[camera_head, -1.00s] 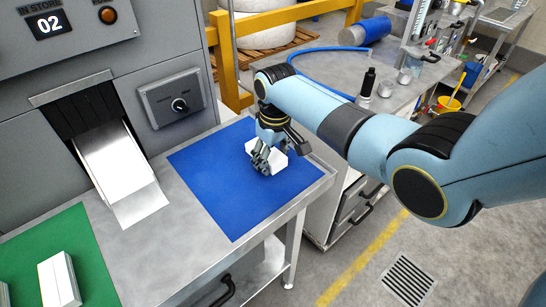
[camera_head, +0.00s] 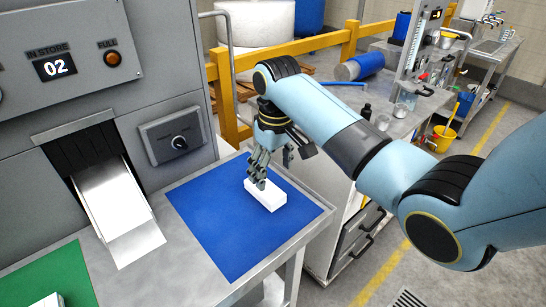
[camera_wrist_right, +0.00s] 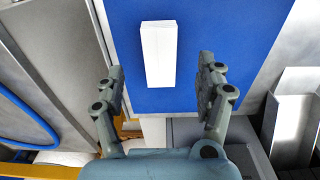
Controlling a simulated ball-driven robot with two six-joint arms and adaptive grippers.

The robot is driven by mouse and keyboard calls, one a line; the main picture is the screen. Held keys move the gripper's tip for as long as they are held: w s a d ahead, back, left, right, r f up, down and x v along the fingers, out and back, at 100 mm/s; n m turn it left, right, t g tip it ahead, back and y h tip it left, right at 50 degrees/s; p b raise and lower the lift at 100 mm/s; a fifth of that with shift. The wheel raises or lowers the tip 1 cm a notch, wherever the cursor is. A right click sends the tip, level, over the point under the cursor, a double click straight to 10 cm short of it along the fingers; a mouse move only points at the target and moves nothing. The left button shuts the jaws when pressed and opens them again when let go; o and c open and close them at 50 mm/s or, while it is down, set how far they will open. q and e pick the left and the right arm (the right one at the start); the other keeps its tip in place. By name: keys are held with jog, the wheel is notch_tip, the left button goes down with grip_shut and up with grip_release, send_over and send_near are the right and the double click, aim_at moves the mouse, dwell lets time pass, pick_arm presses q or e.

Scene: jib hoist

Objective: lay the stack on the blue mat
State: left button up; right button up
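A white stack (camera_head: 265,196), shaped like a small block, lies on the blue mat (camera_head: 218,234) in the head view, near the mat's right side. My right gripper (camera_head: 259,180) is above and just behind the stack, and its fingers overlap the stack's far end in this view. In the right wrist view, the stack (camera_wrist_right: 158,54) lies on the mat (camera_wrist_right: 213,28) beyond the fingertips. My left gripper is not in view.
A grey machine with a white-lit chute (camera_head: 112,205) and a dial box (camera_head: 174,135) stands at the left. A green mat (camera_head: 48,277) with part of a white block (camera_head: 50,300) is at lower left. A yellow rail (camera_head: 290,48) runs behind the bench.

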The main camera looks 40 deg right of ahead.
jog(key=shift+r, duration=1.65)
jog(key=shift+s, duration=0.1)
jog(key=s+a+r+t, duration=0.1)
jog(key=s+a+t, duration=0.1)
jog(key=s, duration=1)
jog(key=s+a+r+t, duration=0.1)
jog(key=s+r, duration=0.1)
jog(key=s, duration=1)
jog(key=s+d+f+g+h+b, duration=0.2)
jog(key=f+b, duration=0.9)
jog(key=f, duration=2.7)
jog(key=s+f+b, duration=0.4)
jog(key=s+f, duration=0.5)
jog(key=f, duration=0.2)
jog(key=s+d+f+y+b, duration=0.1)
jog(key=s+f+b, duration=0.3)
jog(key=s+f, duration=0.6)
notch_tip(320, 180, down, 3)
jog(key=shift+r+m+g, duration=0.2)
jog(key=shift+m+g, duration=0.1)
